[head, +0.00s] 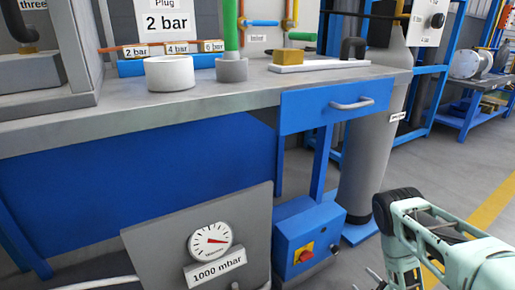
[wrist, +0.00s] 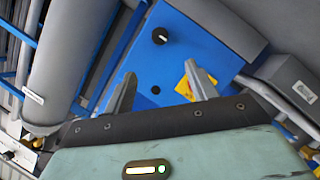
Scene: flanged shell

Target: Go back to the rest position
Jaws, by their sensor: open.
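My gripper (wrist: 164,82) shows in the wrist view with its two grey fingers apart and nothing between them. Behind the fingers is the blue pump box (wrist: 182,45), with a black knob and a yellow label; the fingers do not visibly touch it. In the head view my arm is folded at the bottom right, in front of the workbench and low beside it. The gripper is mostly cut off by the bottom edge there. The blue pump box also shows in the head view (head: 318,222), on the floor under the bench, with a red and yellow switch.
The workbench (head: 200,110) carries a white ring (head: 169,73), a grey socket with a green pipe (head: 231,68), and a white plate with a brass block (head: 289,57). A gauge panel (head: 245,215) leans below. A grey cylinder (head: 368,150) stands right.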

